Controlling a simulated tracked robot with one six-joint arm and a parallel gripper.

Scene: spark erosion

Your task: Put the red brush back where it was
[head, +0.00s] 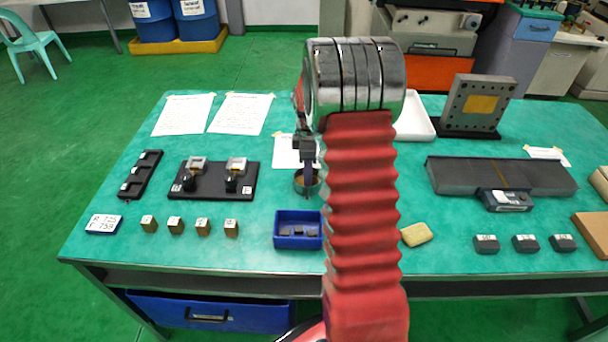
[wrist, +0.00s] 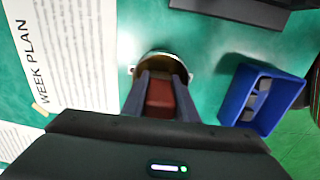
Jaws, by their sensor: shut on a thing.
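My gripper (head: 307,158) points down over the middle of the green table, partly beside my red arm. In the wrist view its two fingers are shut on the red brush (wrist: 160,97), whose red block shows between them.
A blue bin (head: 290,242) with dark pieces stands in front of the cup. A black board with two fixtures (head: 222,190) is to the left. A paper sheet (head: 285,152) lies behind. A yellow sponge (head: 416,235) is to the right. My arm hides part of the table.

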